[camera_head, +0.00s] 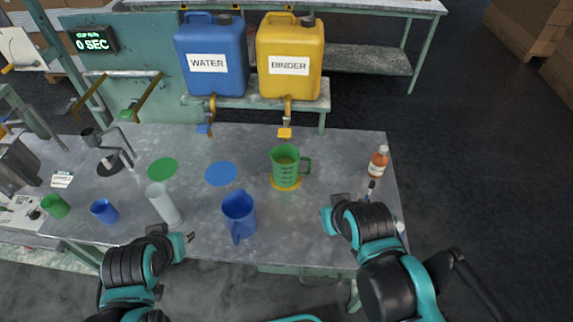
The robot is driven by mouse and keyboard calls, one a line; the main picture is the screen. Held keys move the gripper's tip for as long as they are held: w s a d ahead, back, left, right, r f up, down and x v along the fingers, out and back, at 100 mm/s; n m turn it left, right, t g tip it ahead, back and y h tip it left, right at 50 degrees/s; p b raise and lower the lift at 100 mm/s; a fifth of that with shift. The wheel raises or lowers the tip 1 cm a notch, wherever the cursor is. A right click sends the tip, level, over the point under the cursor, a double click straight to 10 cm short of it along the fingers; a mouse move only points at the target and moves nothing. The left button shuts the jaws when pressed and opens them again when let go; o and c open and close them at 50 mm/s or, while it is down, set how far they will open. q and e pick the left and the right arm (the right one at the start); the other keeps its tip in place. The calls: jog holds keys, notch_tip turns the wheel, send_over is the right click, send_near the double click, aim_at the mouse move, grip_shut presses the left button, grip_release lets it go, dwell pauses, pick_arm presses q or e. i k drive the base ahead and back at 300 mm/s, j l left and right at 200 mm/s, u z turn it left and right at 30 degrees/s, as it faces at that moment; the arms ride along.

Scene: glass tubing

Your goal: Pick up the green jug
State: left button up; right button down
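The green jug (285,168) stands upright on a yellow disc (287,185) on the grey table, below the yellow tank's tap. Its handle points right. It has measuring marks and appears to hold some yellowish content. My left gripper (189,238) is near the table's front edge, left of the blue jug and well away from the green jug. My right arm reaches over the front right of the table, right of and nearer than the green jug. Its gripper is mostly hidden by the arm. Neither gripper touches the green jug. The finger opening of both is unclear.
A blue jug (239,215) and a clear cylinder (164,204) stand near the front. A brown bottle (378,162) stands right. Blue WATER (211,85) and yellow BINDER (290,85) tanks sit behind. Green (162,168) and blue (221,173) discs lie bare. Small cups stand left.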

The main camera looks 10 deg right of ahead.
aim_at(285, 159)
jog(key=u, duration=1.6)
jog(key=z, duration=2)
jog(key=i+l+u, duration=0.25)
jog(key=i+u, duration=0.15)
